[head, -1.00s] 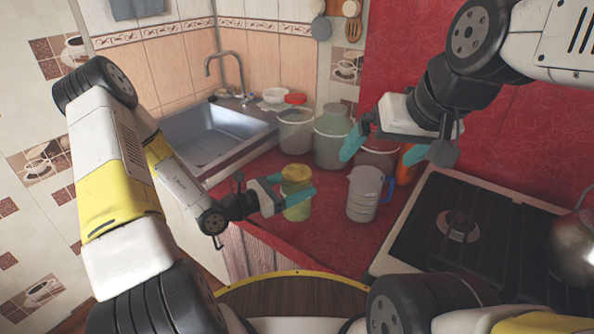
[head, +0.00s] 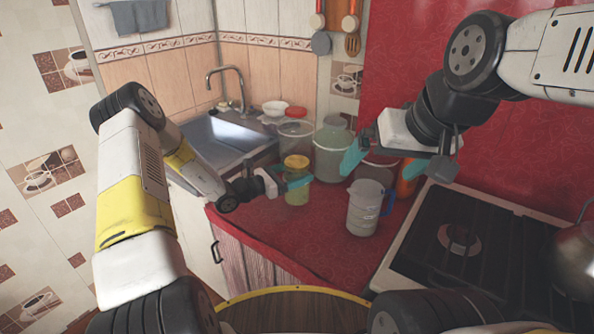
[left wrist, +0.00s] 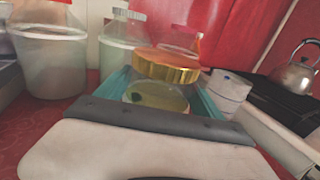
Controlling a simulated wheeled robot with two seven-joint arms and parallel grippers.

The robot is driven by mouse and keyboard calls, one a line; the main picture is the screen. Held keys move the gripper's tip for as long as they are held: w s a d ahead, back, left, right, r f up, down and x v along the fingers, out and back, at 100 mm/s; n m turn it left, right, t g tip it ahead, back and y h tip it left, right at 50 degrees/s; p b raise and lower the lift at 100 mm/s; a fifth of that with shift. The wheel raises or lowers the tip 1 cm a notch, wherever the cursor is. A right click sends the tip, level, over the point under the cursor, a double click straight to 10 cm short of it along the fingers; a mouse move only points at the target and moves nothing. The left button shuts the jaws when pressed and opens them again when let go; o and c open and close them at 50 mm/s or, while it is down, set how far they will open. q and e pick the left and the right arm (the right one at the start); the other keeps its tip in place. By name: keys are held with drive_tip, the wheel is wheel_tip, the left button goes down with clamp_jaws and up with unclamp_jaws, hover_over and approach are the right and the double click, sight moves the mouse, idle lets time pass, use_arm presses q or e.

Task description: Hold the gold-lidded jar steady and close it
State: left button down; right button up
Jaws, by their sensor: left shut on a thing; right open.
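The gold-lidded jar (head: 296,196) is small, with pale green glass. Its gold lid (head: 297,162) sits on top; I cannot tell how tight it is. My left gripper (head: 290,183) is shut on the jar's body below the lid. In the left wrist view the lid (left wrist: 166,67) stands above the teal fingers, with the jar's glass (left wrist: 157,97) between them and its lower part hidden. I cannot tell whether the jar touches the counter. My right gripper (head: 398,162) is open and empty, above and to the right of the jar, over the containers at the back.
A grey measuring jug (head: 364,206) with a blue handle stands right of the jar. Large clear containers (head: 331,155) stand behind it. The sink (head: 222,140) is at back left, the stove (head: 470,240) at right. The front of the red counter (head: 290,238) is clear.

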use_arm(q)
drive_tip(key=shift+w+r, duration=0.15)
drive_tip(key=shift+w, duration=0.3)
drive_tip(key=shift+f, duration=1.8)
unclamp_jaws()
drive_tip(key=shift+f, duration=0.25)
drive_tip(key=shift+a+r, duration=0.15)
drive_tip(key=shift+a, duration=0.05)
drive_tip(key=v, duration=1.1)
drive_tip(key=shift+s+a, duration=0.25)
drive_tip(key=shift+s, duration=0.1)
